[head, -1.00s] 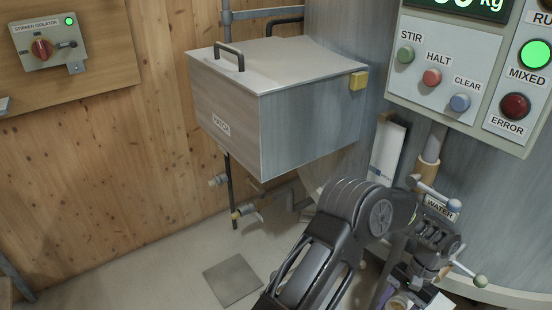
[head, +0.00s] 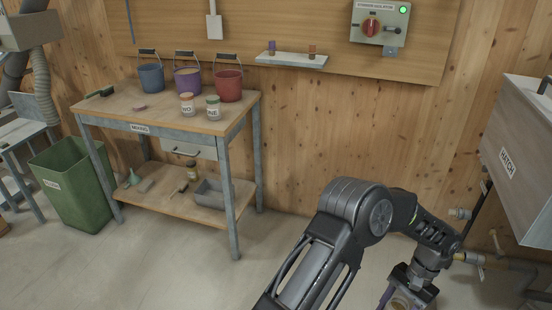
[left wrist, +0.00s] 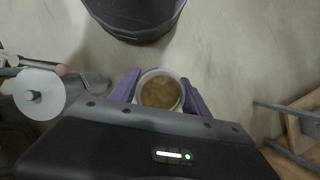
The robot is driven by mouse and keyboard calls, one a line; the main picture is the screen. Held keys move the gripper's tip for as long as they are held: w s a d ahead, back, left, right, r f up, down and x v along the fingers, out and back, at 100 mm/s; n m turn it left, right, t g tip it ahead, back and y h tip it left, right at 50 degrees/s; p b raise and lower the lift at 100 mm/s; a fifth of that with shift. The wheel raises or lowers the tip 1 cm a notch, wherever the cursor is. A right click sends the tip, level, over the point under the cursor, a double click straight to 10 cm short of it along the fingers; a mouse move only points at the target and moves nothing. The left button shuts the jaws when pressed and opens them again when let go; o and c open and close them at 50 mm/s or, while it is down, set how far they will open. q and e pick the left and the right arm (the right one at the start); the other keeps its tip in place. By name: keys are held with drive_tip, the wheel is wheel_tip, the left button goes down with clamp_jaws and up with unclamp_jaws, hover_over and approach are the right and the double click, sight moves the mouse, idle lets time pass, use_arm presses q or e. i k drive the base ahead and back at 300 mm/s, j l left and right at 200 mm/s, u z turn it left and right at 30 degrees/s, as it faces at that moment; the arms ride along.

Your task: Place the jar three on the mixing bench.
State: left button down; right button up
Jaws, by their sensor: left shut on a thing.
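My left gripper (head: 402,294) is low in the head view, right of centre, with purple fingers. It is shut on a jar (left wrist: 160,92), which shows in the left wrist view from above with a pale round rim and brownish contents. In the head view only part of this jar shows at the bottom edge, and I cannot read its label. The mixing bench (head: 120,106) stands at the left against the wooden wall, well away from the gripper. My right gripper is not in view.
The bench's front left top looks clear. A green bin (head: 75,185) stands left. The hatch box (head: 515,150) is at right.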

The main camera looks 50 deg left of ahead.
sight(119, 105)
drive_tip(key=j+u, duration=0.55)
drive_tip(key=j, duration=1.65)
drive_tip(key=k+j, duration=0.15)
drive_tip(key=j, duration=3.1)
drive_tip(key=k, duration=0.05)
